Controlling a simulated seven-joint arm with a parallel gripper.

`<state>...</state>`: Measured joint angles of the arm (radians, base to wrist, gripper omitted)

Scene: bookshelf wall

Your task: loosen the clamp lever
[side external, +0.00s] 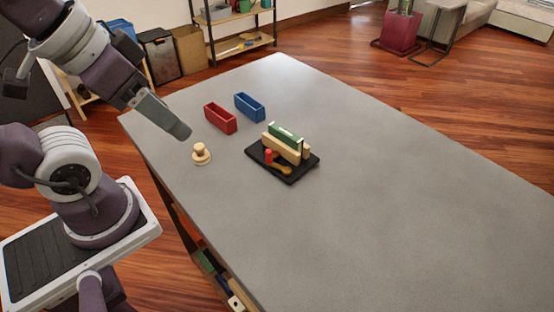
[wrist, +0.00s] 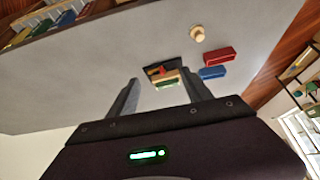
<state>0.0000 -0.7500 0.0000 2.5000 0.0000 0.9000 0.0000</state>
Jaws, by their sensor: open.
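The clamp fixture sits on the grey table, with a black base plate (side external: 288,174), pale wooden blocks (side external: 284,150) and a green bar (side external: 285,135) between them. A small red upright piece (side external: 268,156) and a yellow lever-like piece (side external: 283,169) are at its near side; which is the clamp lever I cannot tell for sure. My gripper (side external: 183,131) is above the table to the left of the fixture, apart from it. In the wrist view, my gripper's two fingers (wrist: 161,84) are spread and empty, with the fixture (wrist: 163,64) beyond them.
A red bin (side external: 220,118) and a blue bin (side external: 249,107) stand behind the fixture. A round wooden knob-shaped piece (side external: 201,154) stands to its left. The right of the grey table (side external: 400,200) is clear. A shelf rack (side external: 235,30) stands on the floor beyond.

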